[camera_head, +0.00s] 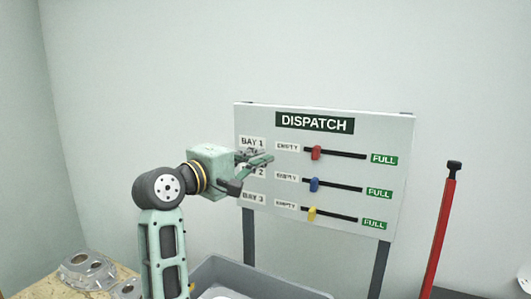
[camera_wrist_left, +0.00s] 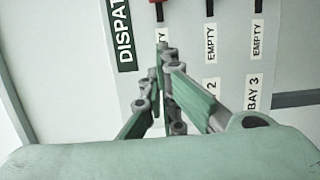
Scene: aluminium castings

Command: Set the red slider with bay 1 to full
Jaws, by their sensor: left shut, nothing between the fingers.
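The dispatch board (camera_head: 345,145) stands upright on two legs with three horizontal slots. The red slider (camera_head: 316,153) of bay 1 sits near the EMPTY end, at the left of the top slot. The green FULL label (camera_head: 384,160) is at that slot's right end. My left gripper (camera_head: 271,159) is shut and empty, left of the red slider and apart from it, in front of the board by the bay labels. In the left wrist view its fingertips (camera_wrist_left: 162,48) are together near the EMPTY label, and the red slider (camera_wrist_left: 158,3) is cut by the top edge. My right gripper is not in view.
The blue slider (camera_head: 314,185) and yellow slider (camera_head: 312,214) sit near the EMPTY ends of the slots below. A grey bin (camera_head: 235,268) stands below the board. Castings (camera_head: 88,268) lie at lower left. A red post (camera_head: 442,228) stands at right.

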